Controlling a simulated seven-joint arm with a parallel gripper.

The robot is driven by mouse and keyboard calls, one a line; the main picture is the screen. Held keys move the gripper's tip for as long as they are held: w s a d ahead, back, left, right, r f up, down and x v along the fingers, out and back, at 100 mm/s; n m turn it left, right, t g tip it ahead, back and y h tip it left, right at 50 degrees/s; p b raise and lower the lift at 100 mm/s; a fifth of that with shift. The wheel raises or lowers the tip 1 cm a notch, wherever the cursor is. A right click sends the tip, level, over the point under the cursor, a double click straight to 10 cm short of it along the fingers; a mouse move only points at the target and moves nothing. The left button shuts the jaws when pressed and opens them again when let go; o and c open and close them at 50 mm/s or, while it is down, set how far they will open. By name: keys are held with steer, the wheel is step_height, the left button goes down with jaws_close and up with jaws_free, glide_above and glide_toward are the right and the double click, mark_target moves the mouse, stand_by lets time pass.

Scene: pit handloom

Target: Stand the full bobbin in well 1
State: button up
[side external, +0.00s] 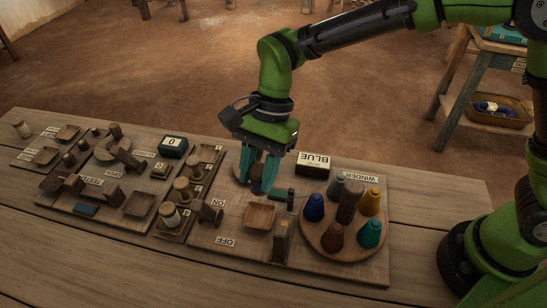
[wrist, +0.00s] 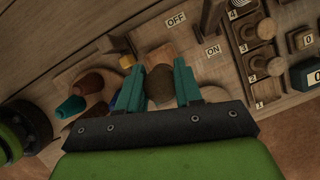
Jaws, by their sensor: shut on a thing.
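My gripper (side external: 262,185) has its teal fingers down by the winder's dark crank (side external: 280,194). In the wrist view a round, dark brown thing (wrist: 160,86) sits between the fingers. I cannot tell whether it is the full bobbin; in the side view the fingers mostly hide it. The numbered well strip (side external: 190,193) is left of my gripper, with several wooden pegs or bobbins. A pale-wound bobbin (side external: 171,214) stands at its near end. In the wrist view labels 4 to 1 run along the strip, and label 1 (wrist: 257,105) marks the end away from the ON and OFF labels.
A round board (side external: 349,250) of coloured cones stands right of my gripper, with a thick brown post at its middle. A shallow square wooden tray (side external: 259,215) lies in front. A black BLUE box (side external: 313,164) is behind. Testing fixtures and small trays fill the left board.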

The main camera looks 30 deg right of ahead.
steer(key=w+d+f+m+t, duration=0.4)
steer(key=w+m, duration=0.5)
steer(key=m, duration=0.4)
steer(key=shift+w+d+f+t, duration=0.2)
steer(key=shift+d+f+t, duration=0.15)
steer(key=shift+d+t, duration=0.25)
steer(key=w+a, duration=0.2)
steer(key=w, duration=0.2)
steer(key=w+a+f, duration=0.1)
steer(key=w+a, duration=0.2)
steer(key=w, duration=0.2)
steer(key=w+a, duration=0.2)
steer(key=w, duration=0.2)
steer(key=shift+w+a+f, duration=0.15)
steer(key=shift+a+f, duration=0.1)
steer(key=shift+a, duration=0.05)
steer(key=shift+f, duration=1.7)
steer(key=shift+f, duration=0.1)
steer(key=o, duration=1.1)
